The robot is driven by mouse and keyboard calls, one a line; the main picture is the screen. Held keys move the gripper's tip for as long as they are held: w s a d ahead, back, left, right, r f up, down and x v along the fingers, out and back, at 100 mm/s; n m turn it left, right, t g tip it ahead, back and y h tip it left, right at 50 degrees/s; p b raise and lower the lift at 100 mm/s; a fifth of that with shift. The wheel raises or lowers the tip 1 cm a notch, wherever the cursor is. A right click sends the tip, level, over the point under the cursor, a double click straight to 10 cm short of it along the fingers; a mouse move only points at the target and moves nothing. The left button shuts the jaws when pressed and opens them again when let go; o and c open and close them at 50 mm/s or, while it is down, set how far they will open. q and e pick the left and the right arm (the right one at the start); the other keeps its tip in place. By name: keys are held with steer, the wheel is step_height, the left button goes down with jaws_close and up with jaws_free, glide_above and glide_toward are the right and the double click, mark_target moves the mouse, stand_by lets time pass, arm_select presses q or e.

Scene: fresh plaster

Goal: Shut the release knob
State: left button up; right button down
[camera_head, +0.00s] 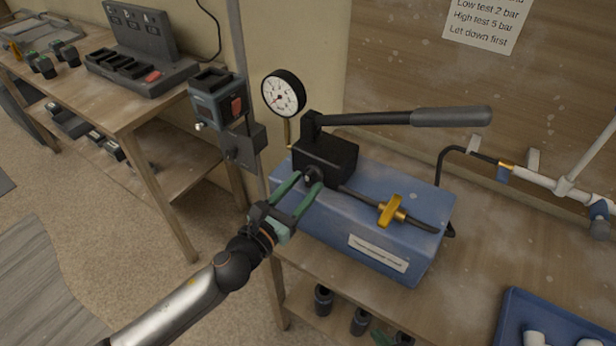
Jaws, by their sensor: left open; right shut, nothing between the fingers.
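The blue test pump (400,252) stands on the wooden bench, with a black block (325,157) on top. A small dark round knob (313,175), which looks like the release knob, sits on the block's near face. My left gripper (303,186) is open, its green fingers apart and pointing at the knob. The fingertips are close to it and partly hide it; I cannot tell if they touch. A yellow valve handle (391,210) sits on the hose to the right.
The pump's long lever (430,117) reaches right above the block. A pressure gauge (284,93) stands behind it. A grey post with a mounted device (217,98) is to the left. A blue tray (510,310) with white fittings lies at the lower right. Dark cylinders (323,300) stand below the bench top.

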arm_select(q)
steer(key=v, duration=1.1)
steer(key=shift+s+a, duration=0.15)
steer(key=shift+s, duration=0.1)
